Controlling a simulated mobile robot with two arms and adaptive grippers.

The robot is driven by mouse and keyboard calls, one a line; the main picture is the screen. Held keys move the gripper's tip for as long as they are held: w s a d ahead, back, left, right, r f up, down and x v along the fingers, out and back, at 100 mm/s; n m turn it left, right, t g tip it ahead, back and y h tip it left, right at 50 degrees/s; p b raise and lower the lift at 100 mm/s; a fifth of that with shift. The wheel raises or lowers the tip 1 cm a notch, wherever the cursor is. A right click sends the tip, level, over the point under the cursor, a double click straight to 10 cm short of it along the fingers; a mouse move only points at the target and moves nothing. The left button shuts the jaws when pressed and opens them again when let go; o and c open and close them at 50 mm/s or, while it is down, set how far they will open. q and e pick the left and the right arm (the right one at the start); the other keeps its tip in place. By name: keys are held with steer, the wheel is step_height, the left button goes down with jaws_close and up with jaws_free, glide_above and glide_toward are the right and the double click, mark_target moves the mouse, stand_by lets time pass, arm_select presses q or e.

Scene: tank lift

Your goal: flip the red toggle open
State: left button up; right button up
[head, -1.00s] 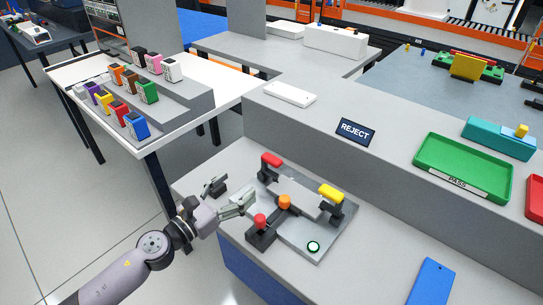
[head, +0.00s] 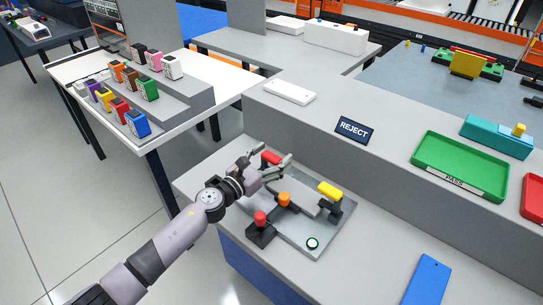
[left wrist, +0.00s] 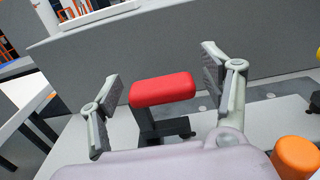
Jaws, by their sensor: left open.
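The red toggle (head: 271,157) is a red bar handle on a dark bracket at the back left of the grey fixture plate (head: 308,240). My left gripper (head: 273,163) is open and reaches in from the left, around the toggle in the head view. In the left wrist view the red toggle (left wrist: 163,89) lies between the two spread fingers of the left gripper (left wrist: 163,95). Gaps show on both sides, so neither finger appears to touch it. The handle lies roughly level. My right gripper is not in view.
An orange knob (head: 284,200), a red knob (head: 260,218), a yellow handle (head: 330,190) and a green-ringed button (head: 312,243) share the plate. A raised grey ledge with a REJECT sign (head: 355,130) stands behind. A blue slab (head: 428,280) lies at the right.

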arm_select(q)
steer(key=shift+c, duration=0.4)
jaws_close()
stand_by(0.5)
